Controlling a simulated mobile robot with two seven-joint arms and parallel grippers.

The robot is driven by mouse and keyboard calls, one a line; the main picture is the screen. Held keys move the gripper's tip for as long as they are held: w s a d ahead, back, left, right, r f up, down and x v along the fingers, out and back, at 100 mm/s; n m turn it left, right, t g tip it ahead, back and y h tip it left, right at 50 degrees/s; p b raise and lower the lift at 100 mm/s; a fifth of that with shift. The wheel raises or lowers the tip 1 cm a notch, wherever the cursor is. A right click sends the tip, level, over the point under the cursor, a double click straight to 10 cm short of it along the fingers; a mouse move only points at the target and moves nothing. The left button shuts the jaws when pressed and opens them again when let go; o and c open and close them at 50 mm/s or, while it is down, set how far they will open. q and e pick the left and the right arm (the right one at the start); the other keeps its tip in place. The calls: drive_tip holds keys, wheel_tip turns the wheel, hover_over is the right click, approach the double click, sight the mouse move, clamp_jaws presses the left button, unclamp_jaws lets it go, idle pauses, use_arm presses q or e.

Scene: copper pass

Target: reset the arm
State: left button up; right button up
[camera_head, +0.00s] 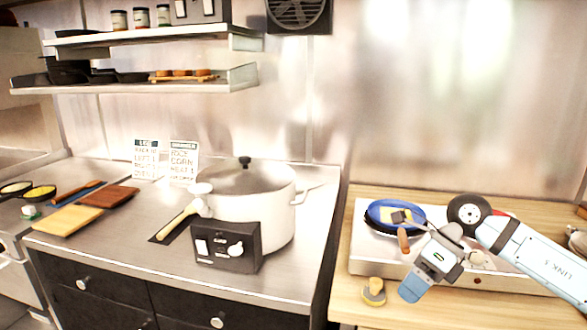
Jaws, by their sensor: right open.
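My right arm comes in from the right, over the wooden counter. Its gripper (407,253) is open, with one finger over the blue pan (381,211) and the other lower, towards the counter's front. The brown pan handle (403,240) shows between the fingers; I cannot tell whether they touch it. Nothing is seen held. My left gripper is not in view.
The pan sits on a flat steel cooker (365,262) on the wooden counter (345,300). A small yellowish object (373,291) lies in front. A large white lidded pot (255,205) stands left behind a black control box (228,247). Shelves (150,35) hang upper left.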

drive_tip(key=s+a+f+m+t+y, duration=0.1)
drive_tip(key=s+a+m+y, duration=0.3)
drive_tip(key=a+y, duration=0.3)
drive_tip(key=s+a+f+m+t+y, duration=0.1)
drive_tip(key=s+a+m+y, duration=0.25)
drive_tip(key=a+y, duration=0.3)
drive_tip(key=s+d+f+m+t+h, duration=0.1)
drive_tip(key=d+f+m+t+h, duration=0.2)
drive_tip(key=f+m+t+h, duration=0.8)
drive_tip(key=s+d+f+m+t+h, duration=0.25)
drive_tip(key=f+m+t, duration=0.3)
drive_tip(key=m, duration=1.25)
drive_tip(key=s+d+f+m+g+h, duration=0.4)
drive_tip(key=s+f+m+g, duration=0.3)
drive_tip(key=s+f, duration=0.55)
use_arm(q)
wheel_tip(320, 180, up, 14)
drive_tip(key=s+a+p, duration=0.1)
drive_tip(key=p, duration=1.7)
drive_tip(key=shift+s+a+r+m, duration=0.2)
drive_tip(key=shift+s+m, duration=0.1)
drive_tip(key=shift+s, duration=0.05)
use_arm(e)
wheel_tip(320, 180, up, 14)
drive_tip(key=d+t, duration=0.1)
drive_tip(key=shift+s+d, duration=0.3)
drive_tip(key=shift+s, duration=0.05)
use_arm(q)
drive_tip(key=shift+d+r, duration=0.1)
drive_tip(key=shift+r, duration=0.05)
